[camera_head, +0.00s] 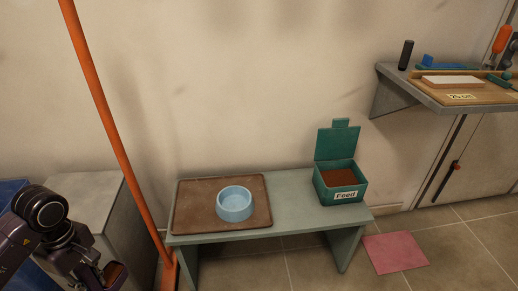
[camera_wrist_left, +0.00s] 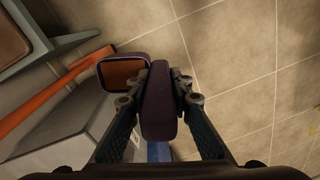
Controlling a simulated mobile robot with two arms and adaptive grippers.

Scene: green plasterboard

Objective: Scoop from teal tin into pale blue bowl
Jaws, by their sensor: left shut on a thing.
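The teal tin (camera_head: 322,192), labelled "Feed", stands on the right end of a grey-green bench with its lid up and brown feed inside. The pale blue bowl (camera_head: 235,212) sits on a brown tray (camera_head: 190,222) on the bench's left part; its visible inside is plain blue. My left gripper (camera_head: 98,268) is at the lower left, away from both and left of the bench. It is shut on a dark purple scoop (camera_wrist_left: 158,110), whose brown-filled head (camera_wrist_left: 124,75) shows beside the fingers. The scoop also shows in the head view (camera_head: 118,275). My right gripper is not in view.
An orange pole (camera_head: 105,115) leans between my left gripper and the bench (camera_head: 290,212). A grey cabinet (camera_head: 95,190) stands behind the gripper. A wall shelf (camera_head: 440,104) with tools is at upper right. A pink mat (camera_head: 395,253) lies on the tiled floor.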

